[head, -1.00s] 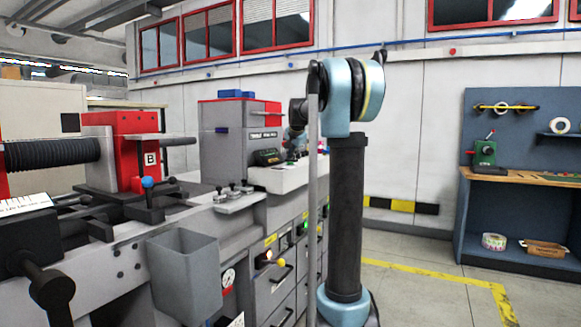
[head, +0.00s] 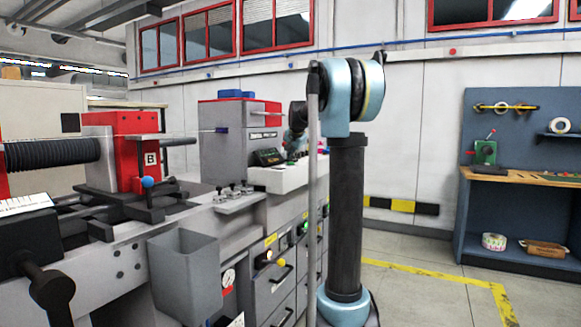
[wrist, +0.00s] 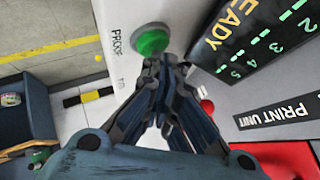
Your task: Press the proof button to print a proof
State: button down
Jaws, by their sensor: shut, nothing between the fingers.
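The proof button (wrist: 152,40) is a round green button on a white panel, with the label PROOF beside it in the wrist view. My gripper (wrist: 163,62) is shut and empty. Its fingertips are right at the button's lower edge in the wrist view; I cannot tell whether they touch it. In the head view the button cannot be made out among the small controls on the white console (head: 290,177), and my arm hides part of that area.
A display (wrist: 250,38) reading READY lies close to the fingers' right. A red button (wrist: 207,106) and the PRINT UNIT plate (wrist: 277,115) are nearby. In the head view, the grey print unit (head: 222,140) stands behind the console, and a workbench (head: 520,180) at the far right.

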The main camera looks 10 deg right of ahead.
jog(key=shift+f, duration=0.45)
dwell(0.4)
jog(key=shift+r, duration=0.95)
jog(key=shift+r, duration=2.5)
jog(key=s+f+n+g, duration=0.2)
jog(key=s+f+n, duration=0.1)
jog(key=s+f, duration=1)
jog(key=s+f+n+g, duration=0.2)
jog(key=s+f, duration=1.2)
jog(key=s, duration=1)
jog(key=s+f+n+g, duration=0.3)
jog(key=s+f, duration=1.1)
jog(key=s, duration=0.5)
jog(key=shift+s+a+n, duration=0.2)
jog(key=shift+a+n, duration=0.15)
jog(key=shift+n, duration=0.25)
